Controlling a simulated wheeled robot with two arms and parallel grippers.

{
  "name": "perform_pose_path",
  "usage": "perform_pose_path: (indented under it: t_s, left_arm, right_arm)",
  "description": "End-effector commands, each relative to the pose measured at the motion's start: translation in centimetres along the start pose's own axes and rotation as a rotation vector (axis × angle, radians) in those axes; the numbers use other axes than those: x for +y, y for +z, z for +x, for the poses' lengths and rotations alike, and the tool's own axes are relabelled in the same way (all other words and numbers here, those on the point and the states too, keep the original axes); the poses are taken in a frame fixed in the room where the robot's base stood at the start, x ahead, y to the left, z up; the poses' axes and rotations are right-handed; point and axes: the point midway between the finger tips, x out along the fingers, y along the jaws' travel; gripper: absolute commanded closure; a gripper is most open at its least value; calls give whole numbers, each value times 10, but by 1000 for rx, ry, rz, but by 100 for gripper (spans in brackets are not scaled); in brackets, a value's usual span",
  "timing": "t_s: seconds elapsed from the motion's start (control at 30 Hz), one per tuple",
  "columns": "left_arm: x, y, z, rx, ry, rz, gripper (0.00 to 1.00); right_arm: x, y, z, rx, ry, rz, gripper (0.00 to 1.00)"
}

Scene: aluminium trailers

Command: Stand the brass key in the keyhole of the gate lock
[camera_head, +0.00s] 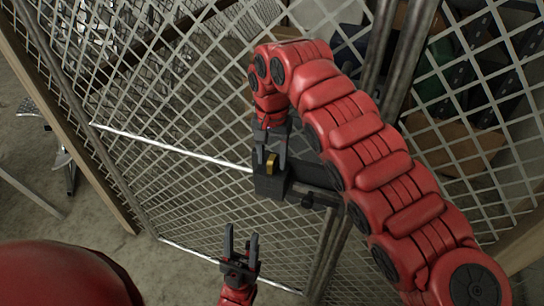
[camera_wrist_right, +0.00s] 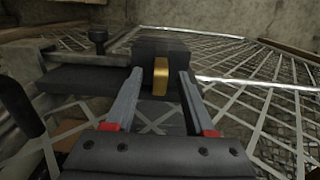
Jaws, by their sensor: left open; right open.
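The brass key (camera_head: 271,166) stands at the dark gate lock (camera_head: 268,188), upright against its face. In the right wrist view the key (camera_wrist_right: 160,78) meets the front of the lock box (camera_wrist_right: 178,47); its lower part and the keyhole are hidden, so how deep it sits cannot be told. My right gripper (camera_head: 270,155) is open, with one finger on each side of the key. In the wrist view its fingertips (camera_wrist_right: 172,72) show a gap to the key on both sides. My left gripper (camera_head: 241,235) is open and empty, below the lock.
The wire mesh gate (camera_head: 180,175) fills the middle, with metal posts (camera_head: 405,55) at the right. A dark latch bar (camera_head: 315,177) with a round knob (camera_wrist_right: 98,36) runs from the lock. Bare concrete floor (camera_head: 65,230) shows at the lower left.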

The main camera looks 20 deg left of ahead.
Motion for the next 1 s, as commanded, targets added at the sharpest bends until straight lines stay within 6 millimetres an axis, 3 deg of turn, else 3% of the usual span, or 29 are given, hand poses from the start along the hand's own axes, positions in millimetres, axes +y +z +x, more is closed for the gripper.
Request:
perform_pose_path:
  t_s: [0.17, 0.3, 0.43, 0.8, 1.0]
  left_arm:
    - [0, 0, -2, 0, 0, 0, 50]
    - [0, 1, -7, 0, 0, 0, 50]
    - [-2, -5, 32, 1, 0, 0, 50]
    - [-5, -17, 102, 0, 0, 0, 50]
    - [-6, -21, 125, 0, 0, 0, 50]
  right_arm:
    - [-1, -1, -7, 3, -2, 0, 46]
    - [-2, 0, -28, 4, -2, -1, 46]
    - [0, 0, -75, 2, -1, 1, 46]
    - [0, 0, -145, 1, 0, 1, 46]
    - [0, 0, -168, 0, 0, 1, 46]
